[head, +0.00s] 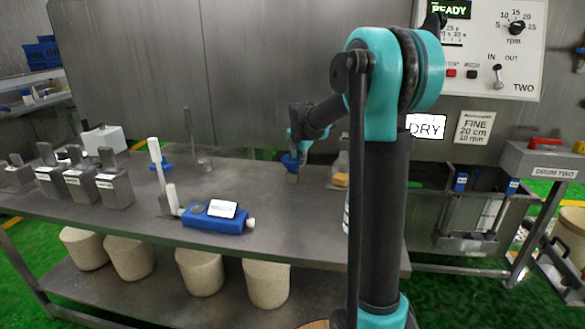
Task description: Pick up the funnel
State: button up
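A small blue, funnel-like piece (290,161) shows toward the back of the steel bench, right of the middle of the head view. A short grey part shows just below it. The end of my arm, with my gripper (294,153), comes down right at this blue piece. The gripper's fingers are too small and dark to make out, so I cannot tell whether they touch or hold it.
The steel bench (270,205) has a blue device (215,219) near its front and labelled grey weights (114,185) at left. My arm's upright links hide the bench's right end.

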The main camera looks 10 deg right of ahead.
aim_at(298, 164)
jog(key=x, duration=0.4)
jog(key=shift+f, duration=0.25)
grip_shut()
